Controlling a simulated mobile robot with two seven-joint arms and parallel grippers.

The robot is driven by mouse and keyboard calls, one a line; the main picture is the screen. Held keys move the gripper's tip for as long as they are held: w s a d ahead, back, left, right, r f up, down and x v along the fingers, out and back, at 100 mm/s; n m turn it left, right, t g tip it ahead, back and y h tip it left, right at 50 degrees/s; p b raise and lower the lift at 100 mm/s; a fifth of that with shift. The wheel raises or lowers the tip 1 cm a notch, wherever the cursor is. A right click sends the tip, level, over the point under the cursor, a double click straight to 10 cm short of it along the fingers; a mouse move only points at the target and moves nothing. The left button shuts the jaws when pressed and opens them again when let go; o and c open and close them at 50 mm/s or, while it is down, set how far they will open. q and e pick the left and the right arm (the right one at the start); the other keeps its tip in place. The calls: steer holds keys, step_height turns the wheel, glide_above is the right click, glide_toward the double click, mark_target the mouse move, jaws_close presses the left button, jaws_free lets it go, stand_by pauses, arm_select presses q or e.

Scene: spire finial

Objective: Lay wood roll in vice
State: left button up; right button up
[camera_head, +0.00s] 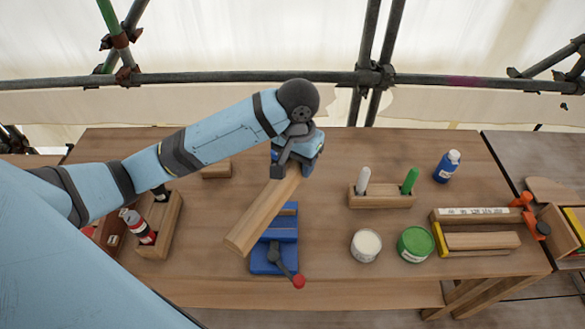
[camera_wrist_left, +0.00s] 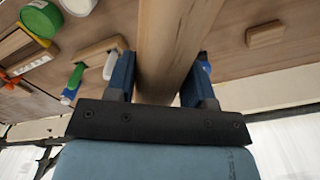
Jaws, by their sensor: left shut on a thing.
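The wood roll (camera_head: 262,212) is a long light-brown piece of wood, slanting from upper right to lower left in the head view. My left gripper (camera_head: 297,160) is shut on its upper right end. In the left wrist view the wood roll (camera_wrist_left: 168,45) runs between the two fingers of the left gripper (camera_wrist_left: 160,85). The blue vice (camera_head: 278,255), with a red-knobbed handle, stands on the bench below and partly behind the wood roll, which covers part of it. I cannot tell whether the wood roll touches the vice. My right gripper is not in view.
On the wooden bench (camera_head: 330,215), a white tin (camera_head: 366,245) and a green tin (camera_head: 415,244) stand right of the vice. A bottle tray (camera_head: 162,235) stands left.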

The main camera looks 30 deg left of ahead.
arm_select(q)
steer(key=f, duration=0.2)
steer(key=shift+d+f+b, duration=0.3)
steer(key=shift+d+b, duration=0.05)
steer(key=shift+d, duration=0.05)
steer(key=shift+w+f, duration=0.1)
steer(key=shift+f, duration=0.1)
steer(key=shift+w+f+b, duration=0.15)
steer(key=shift+b, duration=0.15)
steer(key=w+a+f+m+b, duration=0.2)
steer(key=w+f+m+b, duration=0.3)
steer(key=w+b, duration=0.25)
steer(key=m+b, duration=0.7)
steer(key=b, duration=0.1)
glide_above(309, 195)
step_height(309, 195, down, 2)
step_height(309, 195, down, 14)
steer(key=shift+r+b, duration=0.1)
steer(key=shift+b, duration=0.2)
step_height(309, 195, down, 5)
steer(key=shift+f, duration=0.2)
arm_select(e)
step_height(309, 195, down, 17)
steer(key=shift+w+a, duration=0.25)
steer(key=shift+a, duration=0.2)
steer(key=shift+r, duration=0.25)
